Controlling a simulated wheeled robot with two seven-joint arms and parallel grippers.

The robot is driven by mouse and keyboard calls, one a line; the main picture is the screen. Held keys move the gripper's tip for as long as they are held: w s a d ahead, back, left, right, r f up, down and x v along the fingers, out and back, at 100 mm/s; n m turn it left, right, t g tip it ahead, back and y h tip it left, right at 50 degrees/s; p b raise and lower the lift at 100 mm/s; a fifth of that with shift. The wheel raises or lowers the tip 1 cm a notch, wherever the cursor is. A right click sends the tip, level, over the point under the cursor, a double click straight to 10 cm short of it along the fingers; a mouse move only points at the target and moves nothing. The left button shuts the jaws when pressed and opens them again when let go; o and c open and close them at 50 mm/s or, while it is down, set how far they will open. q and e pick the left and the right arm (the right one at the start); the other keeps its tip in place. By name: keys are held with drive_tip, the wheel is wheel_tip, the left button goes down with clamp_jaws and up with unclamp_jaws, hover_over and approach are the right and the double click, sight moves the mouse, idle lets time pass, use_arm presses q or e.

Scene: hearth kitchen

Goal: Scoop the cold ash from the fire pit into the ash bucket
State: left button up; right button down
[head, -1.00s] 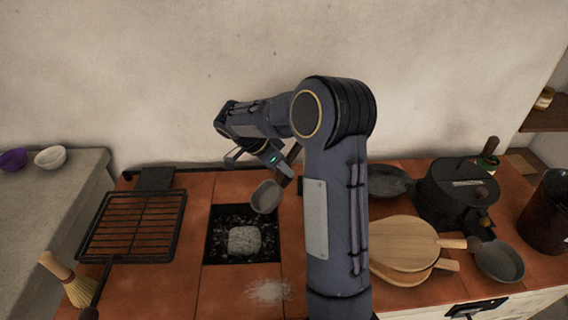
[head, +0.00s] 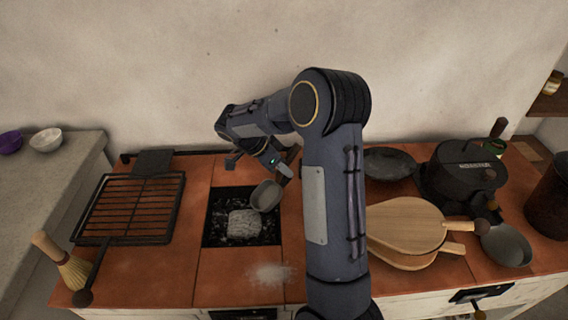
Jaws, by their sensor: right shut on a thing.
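The fire pit (head: 213,232) is a dark square opening in the terracotta-tiled counter. A pale grey heap of ash (head: 243,224) lies in it, with darker bits around. My right gripper (head: 282,170) is shut on the handle of a small grey scoop (head: 266,196). The scoop's bowl is tilted over the pit's right part, just right of and behind the heap; I cannot tell whether it touches the ash. A dark rusty bucket (head: 549,205), which looks like the ash bucket, stands at the right edge, partly cut off. My left gripper is not in view.
A pale ash smudge (head: 270,273) lies on the tiles before the pit. A grill rack (head: 133,207) and a brush (head: 62,262) are left. Wooden boards (head: 405,226), a black pot (head: 466,168), a grey pan (head: 506,245) and a dark pan (head: 389,162) crowd the right.

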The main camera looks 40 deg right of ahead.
drive_tip(key=shift+w+a+f+b, duration=0.1)
drive_tip(key=shift+a+f+b, duration=0.2)
drive_tip(key=shift+f, duration=0.3)
drive_tip(key=shift+a+f+b, duration=0.2)
drive_tip(key=shift+a+f, duration=0.1)
drive_tip(key=shift+f, duration=0.25)
drive_tip(key=shift+w+a+b, duration=0.25)
drive_tip(key=shift+a+b, duration=0.25)
drive_tip(key=shift+a, duration=1)
drive_tip(key=shift+w+a+b, duration=0.2)
drive_tip(key=shift+a+b, duration=0.3)
drive_tip(key=shift+a, duration=0.95)
wheel_tip(320, 180, up, 15)
drive_tip(key=t+y+p, duration=0.1)
drive_tip(key=y+p, duration=0.6)
drive_tip(key=p, duration=0.7)
drive_tip(key=shift+n, duration=0.3)
drive_tip(key=shift+a+f, duration=0.1)
